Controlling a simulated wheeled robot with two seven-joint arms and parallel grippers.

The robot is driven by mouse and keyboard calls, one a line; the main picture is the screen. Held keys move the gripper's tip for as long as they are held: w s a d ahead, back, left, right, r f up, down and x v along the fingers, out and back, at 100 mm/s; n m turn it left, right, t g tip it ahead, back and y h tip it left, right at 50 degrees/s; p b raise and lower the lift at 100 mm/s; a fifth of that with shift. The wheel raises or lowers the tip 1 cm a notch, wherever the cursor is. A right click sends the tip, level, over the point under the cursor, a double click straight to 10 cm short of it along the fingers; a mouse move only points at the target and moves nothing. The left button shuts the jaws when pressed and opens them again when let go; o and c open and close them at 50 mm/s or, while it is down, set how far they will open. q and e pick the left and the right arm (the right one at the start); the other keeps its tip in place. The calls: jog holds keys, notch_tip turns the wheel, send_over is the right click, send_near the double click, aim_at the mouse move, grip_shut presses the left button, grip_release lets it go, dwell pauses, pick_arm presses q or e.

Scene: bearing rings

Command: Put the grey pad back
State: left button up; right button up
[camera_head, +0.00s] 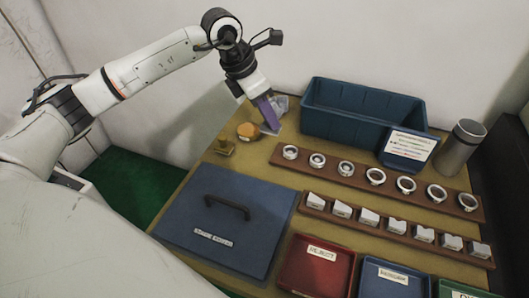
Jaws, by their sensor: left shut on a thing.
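My left gripper (263,98) hangs over the back left part of the tan table, with its jaws pointing down. It is shut on a flat purple-grey piece (269,115), which slants downward below the jaws. This piece may be the grey pad, but its colour and small size leave that unsure. I cannot tell whether its lower end touches the table. A pale grey crumpled-looking thing (281,103) lies just behind it, partly hidden. My right gripper is not in view.
A blue bin (350,122), wooden racks (330,170) of rings and blocks, a metal cup (460,148), a blue lidded panel (205,215) and trays (300,275) fill the table.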

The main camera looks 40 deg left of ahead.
pick_arm(q)
jog(key=shift+w+a+f+n+t+y+b, duration=0.25)
jog(key=shift+a+f+n, duration=0.4)
jog(key=shift+f, duration=1)
jog(key=shift+w+a+f+n+g+y, duration=0.15)
jog(key=shift+w+a+f+n, duration=0.5)
jog(key=shift+f, duration=1)
jog(key=shift+w+a+f+n+t+y+b, duration=0.25)
jog(key=shift+f+n, duration=0.65)
jog(key=shift+f, duration=0.75)
jog(key=shift+f, duration=0.15)
jog(key=o, duration=1)
jog(key=shift+s, duration=0.1)
jog(key=v, duration=1.2)
jog(key=shift+r, duration=0.2)
